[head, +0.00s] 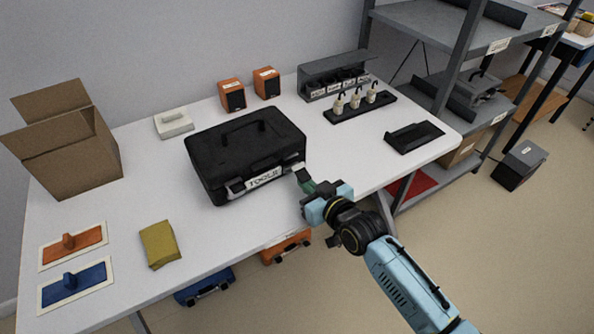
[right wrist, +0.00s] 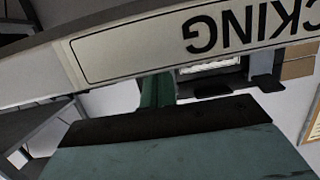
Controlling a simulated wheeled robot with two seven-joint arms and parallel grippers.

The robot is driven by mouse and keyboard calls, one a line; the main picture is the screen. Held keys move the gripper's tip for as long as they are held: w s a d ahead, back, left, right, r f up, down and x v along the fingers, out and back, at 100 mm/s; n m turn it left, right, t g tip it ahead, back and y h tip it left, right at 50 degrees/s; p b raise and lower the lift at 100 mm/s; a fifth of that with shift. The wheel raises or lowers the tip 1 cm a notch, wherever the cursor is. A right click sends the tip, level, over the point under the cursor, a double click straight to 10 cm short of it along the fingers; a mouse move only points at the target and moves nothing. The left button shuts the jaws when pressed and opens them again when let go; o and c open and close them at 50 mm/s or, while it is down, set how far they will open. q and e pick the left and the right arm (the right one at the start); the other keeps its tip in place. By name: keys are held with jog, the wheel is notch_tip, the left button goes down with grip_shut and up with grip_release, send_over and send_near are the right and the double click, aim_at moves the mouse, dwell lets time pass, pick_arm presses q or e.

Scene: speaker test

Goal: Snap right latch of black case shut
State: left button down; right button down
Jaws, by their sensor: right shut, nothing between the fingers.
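The left latch (head: 235,186) shows at the front left. The right latch (head: 291,163) is at the front right, partly hidden by my right gripper, and I cannot tell whether it is open or snapped. My right gripper (head: 303,177) is shut and empty, close to the case's front right corner; contact cannot be told. In the right wrist view teal finger parts (right wrist: 157,92) show, but no clear latch. My left gripper is out of view.
Orange speakers (head: 232,95), a white device (head: 173,123) and a grey rack (head: 333,76) stand behind the case. A black tray (head: 414,137) lies at right. A yellow cloth (head: 159,245) and two trowels lie at left. An upside-down label (right wrist: 230,30) crosses the wrist view.

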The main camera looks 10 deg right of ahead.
jog(key=shift+f+p+v, duration=0.2)
jog(key=shift+p+v, duration=0.75)
jog(key=shift+v, duration=0.4)
jog(key=s, duration=0.1)
jog(key=s+d+p, duration=0.1)
jog(key=s+p, duration=0.1)
jog(key=s, duration=0.1)
jog(key=shift+d+f, duration=0.1)
jog(key=shift+d, duration=0.25)
